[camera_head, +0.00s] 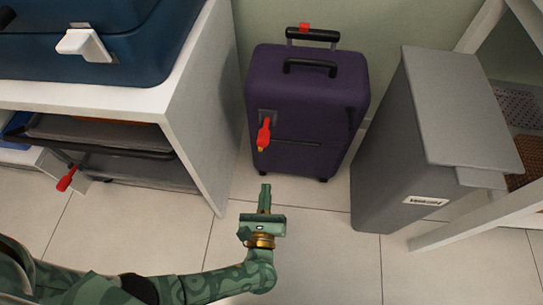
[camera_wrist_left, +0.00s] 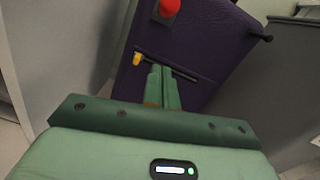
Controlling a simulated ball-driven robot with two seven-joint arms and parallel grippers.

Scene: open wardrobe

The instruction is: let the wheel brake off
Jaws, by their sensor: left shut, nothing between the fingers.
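A purple suitcase (camera_head: 303,105) stands upright on the floor against the back wall. A red lever (camera_head: 265,133) sits on a grey plate low on its front left, pointing down, with a small yellow mark (camera_head: 260,149) at its lower end. My left gripper (camera_head: 265,188) is shut and empty, in front of the suitcase and below the lever, apart from it. In the left wrist view the shut fingers (camera_wrist_left: 162,72) point at the suitcase (camera_wrist_left: 215,45); a rounded red part (camera_wrist_left: 168,8) and a yellow piece (camera_wrist_left: 137,59) show beyond them. My right gripper is out of view.
A white shelf unit (camera_head: 205,105) stands left, with a blue case (camera_head: 140,45) on top and another red lever (camera_head: 67,178) on a rack below. A grey lidded bin (camera_head: 395,150) stands close on the right. The tiled floor in front is clear.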

